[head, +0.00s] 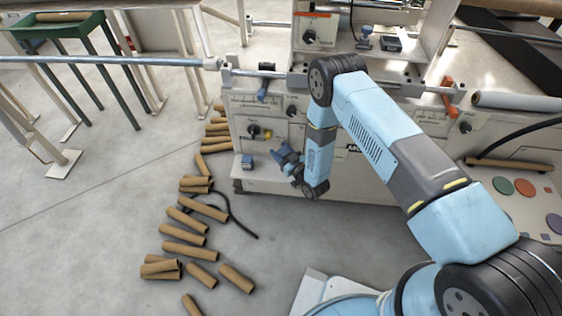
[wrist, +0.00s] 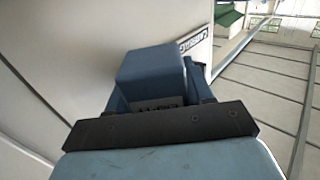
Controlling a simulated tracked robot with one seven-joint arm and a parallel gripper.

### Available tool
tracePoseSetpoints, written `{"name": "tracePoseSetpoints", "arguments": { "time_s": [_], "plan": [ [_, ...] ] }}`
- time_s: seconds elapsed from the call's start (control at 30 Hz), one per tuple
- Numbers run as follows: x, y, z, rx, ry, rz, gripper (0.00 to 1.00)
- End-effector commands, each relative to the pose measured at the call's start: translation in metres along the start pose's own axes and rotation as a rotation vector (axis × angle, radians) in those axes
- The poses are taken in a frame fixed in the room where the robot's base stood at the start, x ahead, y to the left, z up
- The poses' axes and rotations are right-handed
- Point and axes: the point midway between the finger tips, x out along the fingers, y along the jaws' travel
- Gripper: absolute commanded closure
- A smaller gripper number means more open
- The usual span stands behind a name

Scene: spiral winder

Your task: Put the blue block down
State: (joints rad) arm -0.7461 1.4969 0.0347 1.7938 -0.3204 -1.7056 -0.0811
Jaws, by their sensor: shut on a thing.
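The blue block (wrist: 152,72) fills the middle of the wrist view, between the fingers of my gripper (wrist: 158,98). The gripper is shut on it. In the head view my gripper (head: 287,157) is in front of the lower front panel of the white winder machine (head: 262,180), above the floor. At that size I cannot clearly tell the block from the dark blue fingers there. In the wrist view a pale panel with dark lettering is behind the block. The block's underside and far side are hidden.
A small blue box (head: 248,161) is at the machine's lower front, left of my gripper. Several brown cardboard tubes (head: 203,207) and a black cable (head: 240,228) lie on the floor to the left. A green-framed table (head: 60,28) stands at the back left. Floor below the gripper is clear.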

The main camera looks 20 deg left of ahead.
Motion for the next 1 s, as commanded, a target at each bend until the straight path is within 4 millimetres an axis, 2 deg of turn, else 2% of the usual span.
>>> {"name": "tracePoseSetpoints", "arguments": {
  "time_s": [0.03, 0.1, 0.33, 0.57, 1.0],
  "plan": [
    [-0.004, -0.004, 0.013, 0.003, -0.007, -0.003, 0.82],
    [-0.003, -0.004, 0.022, 0.002, -0.006, -0.003, 0.82],
    [-0.003, -0.004, 0.035, 0.002, -0.005, -0.002, 0.82],
    [-0.004, -0.003, 0.064, 0.001, -0.005, -0.001, 0.82],
    [0.002, 0.003, 0.071, 0.003, -0.004, 0.0, 0.82]
  ]
}}
